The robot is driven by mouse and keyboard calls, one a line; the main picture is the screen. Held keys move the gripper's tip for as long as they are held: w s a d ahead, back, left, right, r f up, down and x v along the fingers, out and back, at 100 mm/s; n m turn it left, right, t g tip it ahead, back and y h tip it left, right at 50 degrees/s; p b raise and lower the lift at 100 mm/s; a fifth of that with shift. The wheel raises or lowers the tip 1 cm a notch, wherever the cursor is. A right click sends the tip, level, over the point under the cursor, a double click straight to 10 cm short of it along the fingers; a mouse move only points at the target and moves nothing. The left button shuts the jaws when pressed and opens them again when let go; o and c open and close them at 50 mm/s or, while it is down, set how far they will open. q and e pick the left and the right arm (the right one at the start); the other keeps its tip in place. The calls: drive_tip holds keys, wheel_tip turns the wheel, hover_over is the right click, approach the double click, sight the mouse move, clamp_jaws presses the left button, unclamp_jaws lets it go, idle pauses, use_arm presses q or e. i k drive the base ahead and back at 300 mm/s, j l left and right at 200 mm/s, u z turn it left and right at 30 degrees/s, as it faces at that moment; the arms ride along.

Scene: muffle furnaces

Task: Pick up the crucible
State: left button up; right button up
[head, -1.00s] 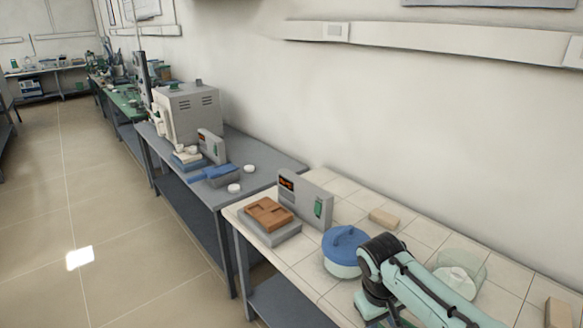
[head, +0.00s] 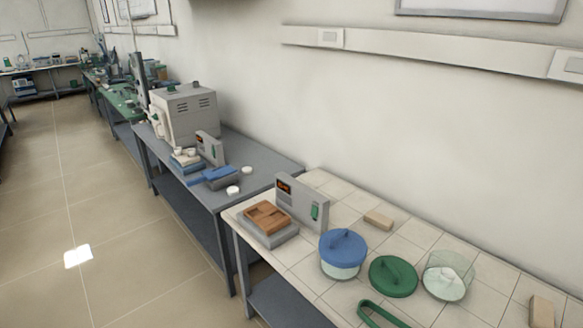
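No crucible can be made out for certain. A clear glass bowl (head: 462,264) stands on the tiled table at the right, with something white (head: 444,286) in its bottom, too small to identify. A green round lid (head: 393,276) with a knob lies left of the bowl. A container with a blue lid (head: 343,245) stands farther left. Small white round pieces (head: 233,190) lie on the grey table beyond. Neither of my grippers is in view.
A green loop-shaped tool (head: 378,314) lies at the near edge, partly cut off. A grey device with a display (head: 302,204) and a brown block (head: 267,216) stand at the tiled table's left. Tan blocks (head: 379,220) lie behind. A furnace (head: 186,116) stands on the grey table.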

sight(448, 274)
drive_tip(key=z, duration=1.35)
